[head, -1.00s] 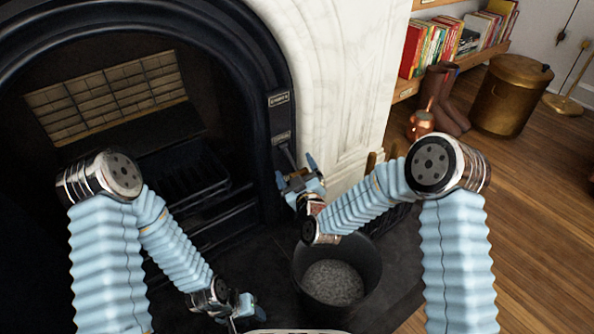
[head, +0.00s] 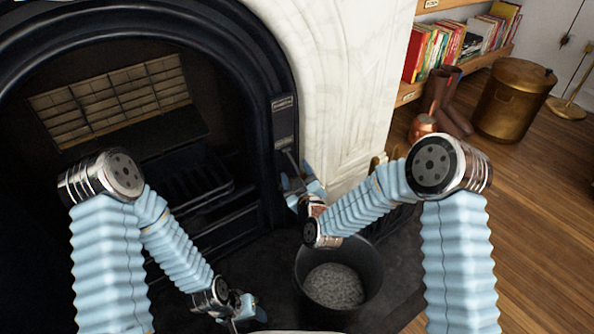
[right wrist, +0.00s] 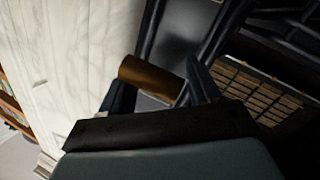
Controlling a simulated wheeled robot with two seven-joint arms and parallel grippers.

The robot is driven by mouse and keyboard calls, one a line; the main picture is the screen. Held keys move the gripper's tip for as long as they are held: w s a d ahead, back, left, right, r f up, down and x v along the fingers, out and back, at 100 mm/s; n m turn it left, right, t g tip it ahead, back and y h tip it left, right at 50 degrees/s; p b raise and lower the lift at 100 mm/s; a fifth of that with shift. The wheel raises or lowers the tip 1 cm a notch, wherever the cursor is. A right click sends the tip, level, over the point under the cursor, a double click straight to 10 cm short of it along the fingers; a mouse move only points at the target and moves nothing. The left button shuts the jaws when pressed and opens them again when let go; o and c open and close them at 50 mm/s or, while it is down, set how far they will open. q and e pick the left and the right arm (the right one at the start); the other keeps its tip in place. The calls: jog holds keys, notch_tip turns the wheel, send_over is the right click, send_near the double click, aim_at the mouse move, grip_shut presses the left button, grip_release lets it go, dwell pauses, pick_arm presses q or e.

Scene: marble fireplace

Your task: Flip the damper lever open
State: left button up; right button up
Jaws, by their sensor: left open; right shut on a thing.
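The damper lever (head: 291,161) is a dark bar sticking out below a labelled plate on the right side of the black fireplace surround. Its brown, brass-like handle (right wrist: 150,80) lies between the fingers in the right wrist view. My right gripper (head: 297,178) is shut on this handle, low on the right edge of the surround; its fingers also show in the right wrist view (right wrist: 162,90). My left gripper (head: 246,313) is open and empty, low over the dark hearth, well away from the lever. The head view hides most of the handle behind the right gripper.
A dark bucket (head: 372,275) of grey ash stands on the hearth just below my right gripper. The white marble pilaster (head: 345,100) is close on the right. The fireplace grate (head: 190,185) is to the left. A brass bin (head: 513,97) stands farther off.

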jog(key=shift+w+d, duration=0.2)
jog(key=shift+d, duration=0.1)
